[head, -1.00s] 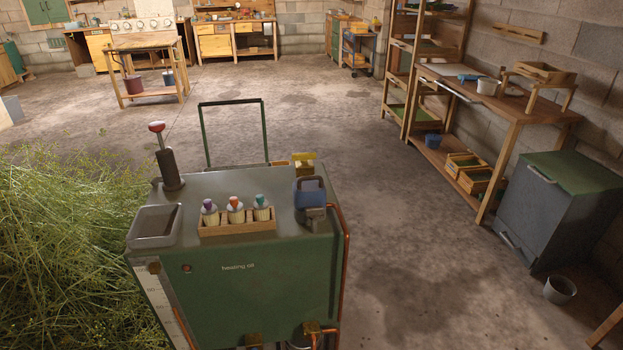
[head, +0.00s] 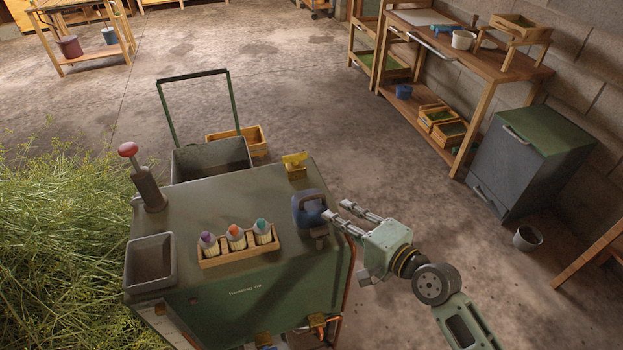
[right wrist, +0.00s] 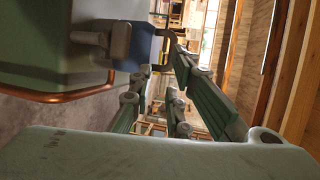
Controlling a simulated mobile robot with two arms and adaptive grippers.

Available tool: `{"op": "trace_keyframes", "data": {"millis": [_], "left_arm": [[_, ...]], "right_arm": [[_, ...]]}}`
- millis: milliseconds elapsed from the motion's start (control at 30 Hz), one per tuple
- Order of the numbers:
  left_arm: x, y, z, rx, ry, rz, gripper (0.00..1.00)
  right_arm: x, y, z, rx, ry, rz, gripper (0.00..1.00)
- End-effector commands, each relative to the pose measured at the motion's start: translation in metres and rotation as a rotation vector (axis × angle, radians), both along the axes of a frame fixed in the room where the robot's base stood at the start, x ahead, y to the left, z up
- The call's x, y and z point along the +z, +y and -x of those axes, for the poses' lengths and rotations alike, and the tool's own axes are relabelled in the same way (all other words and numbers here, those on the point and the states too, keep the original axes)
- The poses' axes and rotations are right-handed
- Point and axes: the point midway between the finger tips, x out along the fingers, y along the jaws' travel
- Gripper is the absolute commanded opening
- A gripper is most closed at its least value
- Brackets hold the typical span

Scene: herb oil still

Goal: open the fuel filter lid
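A blue block-shaped cap with a raised handle (head: 309,206), which I take to be the fuel filter lid, sits at the right edge of the green heating-oil cabinet (head: 250,290). It looks closed, with a grey fitting (head: 320,238) in front of it. My right gripper (head: 334,210) is open and empty just right of the blue cap, its fingers pointing left at it. In the right wrist view the blue cap (right wrist: 134,50) shows beyond the open fingers (right wrist: 157,65). Whether a fingertip touches it, I cannot tell. My left gripper is not in view.
The cabinet top also holds a rack of several bottles (head: 237,250), a grey tray (head: 151,262), a red-knobbed lever (head: 145,178) and a yellow part (head: 295,165). A copper pipe (right wrist: 65,97) runs along the cabinet edge.

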Motion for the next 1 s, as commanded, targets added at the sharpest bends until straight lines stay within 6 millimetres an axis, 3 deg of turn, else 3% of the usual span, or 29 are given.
{"op": "trace_keyframes", "data": {"millis": [33, 133, 400, 600, 1000], "left_arm": [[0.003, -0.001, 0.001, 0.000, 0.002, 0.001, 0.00], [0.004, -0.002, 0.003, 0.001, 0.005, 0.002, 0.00], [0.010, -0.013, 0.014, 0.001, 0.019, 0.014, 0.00], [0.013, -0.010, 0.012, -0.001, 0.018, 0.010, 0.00], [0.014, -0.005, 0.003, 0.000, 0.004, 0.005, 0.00]], "right_arm": [[0.010, 0.003, 0.001, 0.009, -0.002, -0.017, 0.16], [0.016, 0.009, -0.002, 0.014, -0.002, -0.034, 0.16], [0.009, 0.035, -0.034, 0.012, -0.004, -0.033, 0.16], [0.003, 0.050, -0.051, 0.013, -0.003, -0.030, 0.16], [0.000, 0.055, -0.056, 0.012, -0.003, -0.029, 0.15]]}}
